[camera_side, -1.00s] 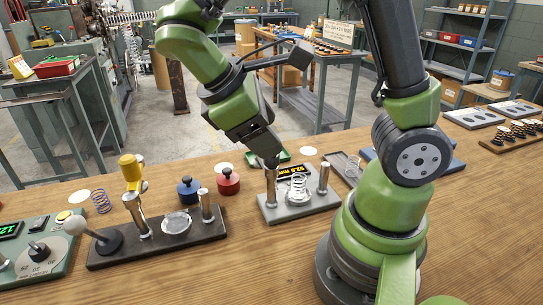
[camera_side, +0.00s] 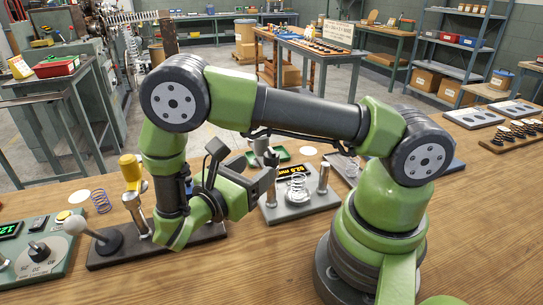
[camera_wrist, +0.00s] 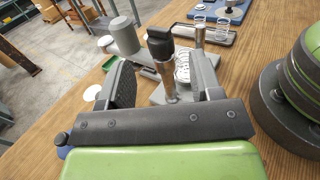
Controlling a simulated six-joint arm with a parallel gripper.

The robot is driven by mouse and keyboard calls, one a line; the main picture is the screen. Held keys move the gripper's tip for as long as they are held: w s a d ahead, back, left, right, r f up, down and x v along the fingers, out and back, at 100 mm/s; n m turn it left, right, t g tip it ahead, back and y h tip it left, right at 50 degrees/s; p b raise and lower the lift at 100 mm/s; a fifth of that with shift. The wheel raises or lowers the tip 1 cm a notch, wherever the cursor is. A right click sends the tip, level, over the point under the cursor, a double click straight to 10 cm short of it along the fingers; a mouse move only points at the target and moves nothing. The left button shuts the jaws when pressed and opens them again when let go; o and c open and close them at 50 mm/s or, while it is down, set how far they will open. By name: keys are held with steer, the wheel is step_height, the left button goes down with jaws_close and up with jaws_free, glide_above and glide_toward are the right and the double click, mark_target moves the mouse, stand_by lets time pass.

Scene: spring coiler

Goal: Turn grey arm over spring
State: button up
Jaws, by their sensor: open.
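The grey gauge base (camera_side: 290,208) carries a spring (camera_side: 298,187) standing upright between two metal posts. In the wrist view the left post (camera_wrist: 166,78) has a black top (camera_wrist: 160,43), and a grey cylindrical arm (camera_wrist: 125,37) sticks out from it to the left, away from the spring (camera_wrist: 182,68). The grey arm also shows in the side view (camera_side: 260,147). My gripper (camera_side: 266,181) lies level, pointing right at the left post. In the wrist view my gripper (camera_wrist: 163,85) is open, with the post appearing between its fingers. I cannot tell whether they touch it.
The right post (camera_side: 323,178) stands beyond the spring, with a lit display (camera_side: 292,169) behind. A tray with clear rings (camera_wrist: 215,33) lies beyond the gauge.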

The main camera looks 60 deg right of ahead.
mark_target(267, 161)
steer(key=d, duration=0.3)
steer(key=s+d, duration=0.1)
steer(key=d, duration=0.2)
steer(key=shift+s+d, duration=0.1)
steer(key=shift+s, duration=0.05)
jaws_close()
